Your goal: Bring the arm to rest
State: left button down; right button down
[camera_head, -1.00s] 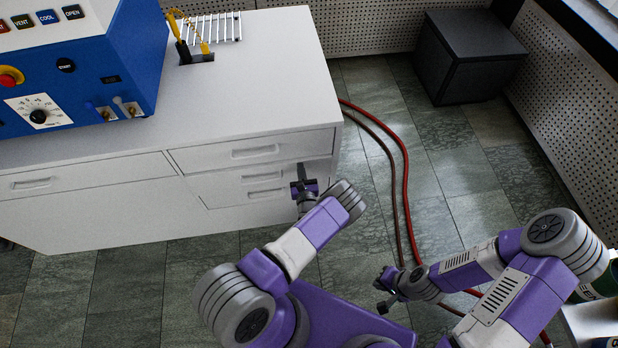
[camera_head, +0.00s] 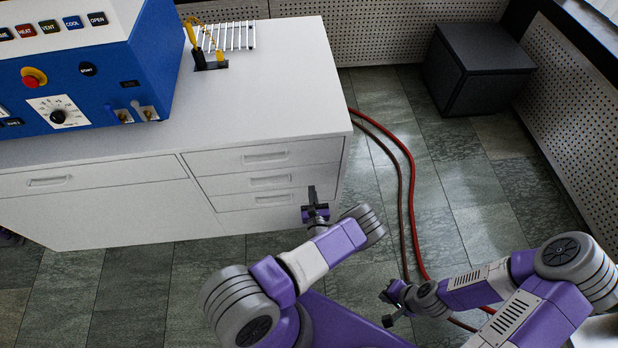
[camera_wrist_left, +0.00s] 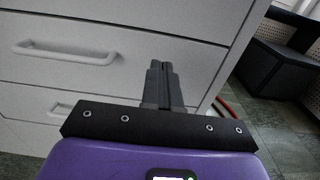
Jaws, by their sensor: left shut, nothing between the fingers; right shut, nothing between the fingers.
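My left gripper (camera_head: 312,192) is shut and empty in the head view, in front of the drawers at the right end of the white cabinet (camera_head: 110,215). In the left wrist view its closed fingers (camera_wrist_left: 163,80) point toward the drawer fronts, and I cannot tell the exact gap. My right gripper (camera_head: 386,308) is shut and empty, low over the tiled floor at the lower right, with its arm folded.
A blue press (camera_head: 120,85) stands on the cabinet beside a yellow-handled tool (camera_head: 192,42) and a metal rack (camera_head: 235,36). Red and brown hoses (camera_head: 411,200) cross the floor. A dark box (camera_head: 480,65) stands at the back right.

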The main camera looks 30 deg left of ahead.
pick_arm(q)
jog(key=v, duration=0.6)
jog(key=shift+p, duration=0.4)
jog(key=s+a+f+n+g+y, duration=0.1)
jog(key=s+a+n+g, duration=0.3)
jog(key=s+n+g, duration=0.35)
jog(key=s+a+f+n+g+y, duration=0.1)
jog(key=s+a+n+g, duration=0.3)
jog(key=s+g, duration=0.55)
jog(key=s+d+n+g+h, duration=0.5)
jog(key=s+d+n+h, duration=0.1)
jog(key=s, duration=0.3)
jog(key=d+n+h, duration=0.5)
jog(key=d+h, duration=0.1)
jog(key=d, duration=0.2)
jog(key=w+d+r+n+t+h, duration=0.4)
jog(key=w+d+r+n+t, duration=0.3)
jog(key=w+n, duration=0.2)
jog(key=shift+w+d+r+t+h, duration=0.2)
jog(key=shift+w+t+h, duration=0.15)
jog(key=shift+t+h, duration=0.05)
